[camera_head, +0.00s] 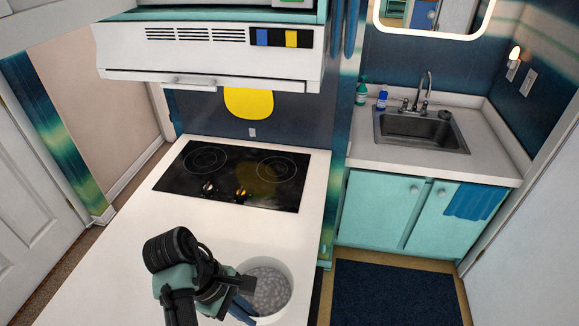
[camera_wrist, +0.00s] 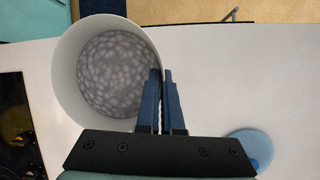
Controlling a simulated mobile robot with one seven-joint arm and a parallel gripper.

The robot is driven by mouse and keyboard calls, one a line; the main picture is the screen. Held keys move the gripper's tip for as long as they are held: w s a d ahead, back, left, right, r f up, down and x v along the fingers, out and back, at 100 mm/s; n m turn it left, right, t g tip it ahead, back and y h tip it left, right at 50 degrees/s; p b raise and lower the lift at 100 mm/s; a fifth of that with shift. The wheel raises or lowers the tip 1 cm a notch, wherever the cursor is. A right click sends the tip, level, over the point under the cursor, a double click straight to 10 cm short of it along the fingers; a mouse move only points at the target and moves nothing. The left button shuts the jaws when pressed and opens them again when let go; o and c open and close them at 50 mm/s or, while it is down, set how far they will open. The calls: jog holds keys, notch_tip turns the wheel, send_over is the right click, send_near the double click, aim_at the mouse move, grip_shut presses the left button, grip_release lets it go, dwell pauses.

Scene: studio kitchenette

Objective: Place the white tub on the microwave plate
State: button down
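The white tub (camera_head: 288,293) is round and open, with grey speckled contents, at the near end of the white counter in the head view. In the wrist view the tub (camera_wrist: 65,75) is at upper left, seen from above. My gripper (camera_wrist: 161,72) has its blue fingers close together at the tub's right wall. One finger is inside the rim and one outside, with the wall pinched between them. I cannot tell whether the tub touches the counter. The microwave plate is not in view.
A black cooktop (camera_head: 235,175) lies behind my arm, under a white hood (camera_head: 210,55). A light blue round dish (camera_wrist: 240,138) is at lower right in the wrist view. A sink (camera_head: 420,130) stands at the back right. The counter (camera_head: 120,265) left of my arm is clear.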

aim_at(281, 315)
jog(key=shift+w+d+r+m+g, duration=0.1)
jog(key=shift+w+d+m+g, duration=0.15)
jog(key=shift+d+m, duration=0.25)
jog(key=shift+w+d+r+m+g, duration=0.1)
jog(key=shift+w+d+m+g, duration=0.1)
jog(key=shift+d+m, duration=0.25)
jog(key=d+m, duration=0.1)
jog(key=d+f+m+g+b, duration=0.1)
jog(key=d+m, duration=0.1)
jog(key=d+m+y, duration=0.1)
jog(key=m, duration=0.1)
jog(key=shift+s+d+f+m+g+b, duration=0.2)
jog(key=shift+f+m+g+b, duration=0.05)
jog(key=shift+f+g+b, duration=0.1)
jog(key=s+f+m, duration=0.1)
jog(key=s+m, duration=0.1)
jog(key=s+d+f+m+g+y, duration=0.1)
jog(key=s+f+m, duration=0.1)
jog(key=s+f+m+y+b, duration=0.1)
jog(key=s+f+m, duration=0.1)
jog(key=shift+d+f, duration=0.1)
jog(key=shift+d, duration=0.25)
jog(key=shift+d, duration=0.1)
